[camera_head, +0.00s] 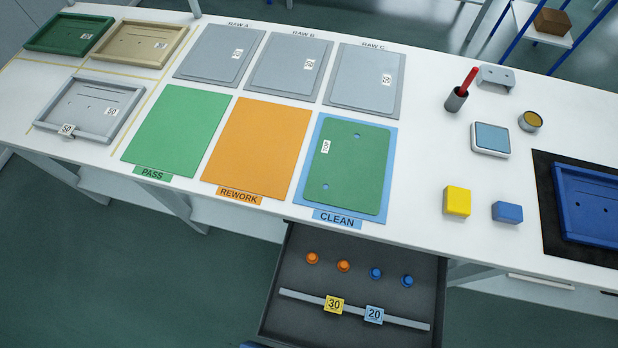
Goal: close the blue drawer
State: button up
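A drawer (360,278) stands pulled out from under the front edge of the white bench, below the CLEAN label. Its inside is dark grey. A sliver of blue (262,345) shows at the bottom edge of the picture, by the drawer's front left corner; the rest of the drawer front is out of the frame. Inside lie two orange knobs (343,266), two blue knobs (376,273) and a grey divider strip (410,322) with a yellow "30" tag (334,304) and a light blue "20" tag (374,314). My gripper is not in view.
On the bench (425,215) lie a green panel (352,185) on the blue CLEAN mat, green and orange mats, grey RAW panels, trays, a yellow block (457,201), a blue block (507,212) and a pen cup (455,99). The floor (130,270) left of the drawer is clear.

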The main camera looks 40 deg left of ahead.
aim_at(294, 315)
jog(key=k+j, duration=0.3)
jog(key=k+j+z, duration=0.15)
jog(key=k, duration=0.35)
jog(key=k+j, duration=0.35)
jog(key=k+z, duration=0.05)
